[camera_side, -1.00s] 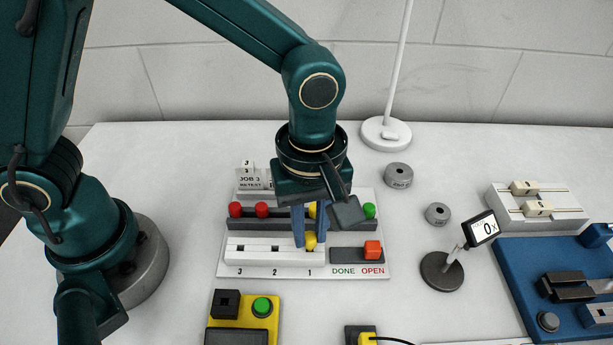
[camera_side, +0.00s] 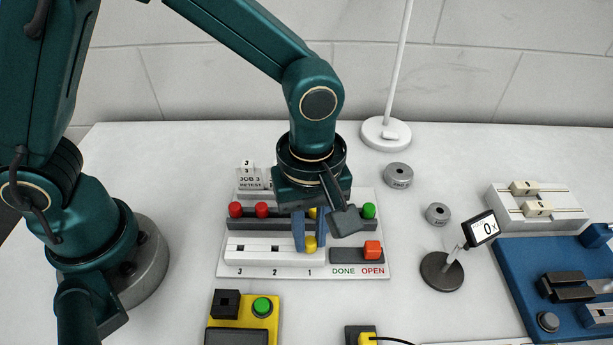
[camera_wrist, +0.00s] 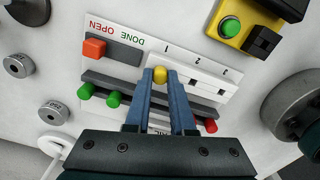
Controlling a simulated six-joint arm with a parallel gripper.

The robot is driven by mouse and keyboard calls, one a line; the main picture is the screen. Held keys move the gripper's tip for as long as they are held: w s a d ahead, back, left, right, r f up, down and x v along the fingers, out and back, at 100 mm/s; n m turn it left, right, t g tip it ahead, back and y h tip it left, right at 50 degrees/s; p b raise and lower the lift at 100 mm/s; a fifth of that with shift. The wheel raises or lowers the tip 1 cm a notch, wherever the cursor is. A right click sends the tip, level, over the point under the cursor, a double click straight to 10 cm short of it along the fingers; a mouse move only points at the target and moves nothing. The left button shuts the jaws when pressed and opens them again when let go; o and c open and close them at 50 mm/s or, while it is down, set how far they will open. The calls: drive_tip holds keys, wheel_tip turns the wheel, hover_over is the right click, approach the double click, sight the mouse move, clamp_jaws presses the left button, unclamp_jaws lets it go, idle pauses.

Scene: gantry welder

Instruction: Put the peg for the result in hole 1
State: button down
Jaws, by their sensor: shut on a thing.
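My gripper (camera_side: 310,243) is shut on a yellow peg (camera_wrist: 160,74), with one blue finger on each side of it. The peg also shows in the side view (camera_side: 310,244), at the hole 1 end of the white hole block (camera_side: 257,256). The peg's lower end is hidden, so I cannot tell how deep it sits in hole 1. Hole 2 (camera_side: 275,248) and hole 3 (camera_side: 240,248) look empty. A dark rack behind holds red pegs (camera_side: 262,209), green pegs (camera_wrist: 113,99) and another yellow peg (camera_side: 312,212), partly hidden by my gripper.
An orange-red slider block (camera_side: 372,249) stands at the OPEN end of its dark track. A "JOB 3" tile (camera_side: 250,182) stands behind the rack. A yellow box with a green button (camera_side: 262,306) is in front.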

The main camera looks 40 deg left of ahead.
drive_tip(key=shift+f, duration=0.1)
drive_tip(key=c, duration=0.7)
unclamp_jaws()
drive_tip(key=shift+r, duration=2.6)
